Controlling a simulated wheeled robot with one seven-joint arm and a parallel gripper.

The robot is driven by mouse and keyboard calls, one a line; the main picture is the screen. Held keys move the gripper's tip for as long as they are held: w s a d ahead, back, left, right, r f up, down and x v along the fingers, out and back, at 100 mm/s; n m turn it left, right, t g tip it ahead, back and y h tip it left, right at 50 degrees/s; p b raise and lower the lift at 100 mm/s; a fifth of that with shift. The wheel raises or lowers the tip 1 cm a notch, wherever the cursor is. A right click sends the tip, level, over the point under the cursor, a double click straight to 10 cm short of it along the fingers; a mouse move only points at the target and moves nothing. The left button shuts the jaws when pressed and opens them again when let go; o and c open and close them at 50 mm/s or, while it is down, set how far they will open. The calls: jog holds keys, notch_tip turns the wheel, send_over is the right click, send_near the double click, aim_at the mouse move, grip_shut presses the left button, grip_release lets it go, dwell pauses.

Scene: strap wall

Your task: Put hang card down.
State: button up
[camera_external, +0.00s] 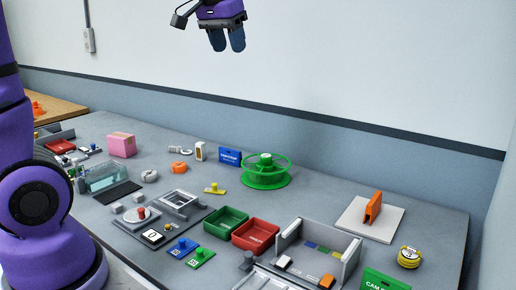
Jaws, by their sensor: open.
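My gripper (227,42) is high above the table at the top of the picture, in front of the wall. No object is clearly marked as the hang card. A small white upright piece with a brown mark (200,151) stands on the table. A blue lettered card (229,155) stands to the right of it, beside the green spoked wheel. A green lettered card (384,281) is partly cut off at the lower edge. My gripper is far above all of these.
The grey table (325,190) carries a green spoked wheel (266,172), a green tray (226,222), a red tray (256,235), a grey open box (346,265), an orange bracket on a white board (352,219) and a pink box (122,145). Free table lies right of the wheel.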

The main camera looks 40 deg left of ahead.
jog(key=s+a+f, duration=0.1)
jog(key=s+a, duration=0.3)
jog(key=s, duration=0.7)
jog(key=s+a+f+t, duration=0.1)
jog(key=s+a, duration=0.2)
jog(key=s, duration=0.9)
jog(key=shift+a+f, duration=0.35)
